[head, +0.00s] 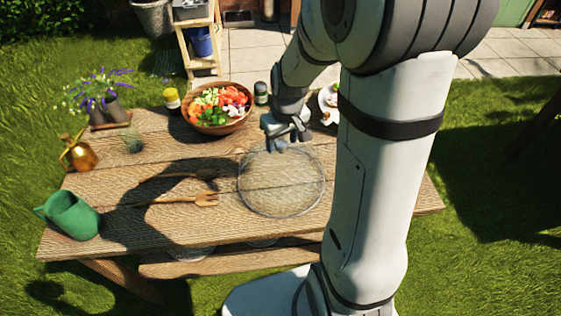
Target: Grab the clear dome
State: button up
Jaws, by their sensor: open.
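The clear dome (280,185) is a round, see-through cover on the wooden table (105,200), right of the table's middle. The wood grain shows through it, and its rim makes a pale circle. My gripper (284,146) is open, with its fingers pointing down over the dome's far edge. I cannot tell whether the fingers touch the dome. My arm covers the table to the right of the dome.
A wooden salad bowl (215,126) stands behind and left of the dome. Wooden servers (190,199) lie left of it. A green jug (71,215), brass can (79,155), flower pot (102,110) and jars (172,100) stand further left.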

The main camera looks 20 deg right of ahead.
jog(key=shift+w+f, duration=0.1)
jog(key=shift+f, duration=0.7)
grip_shut()
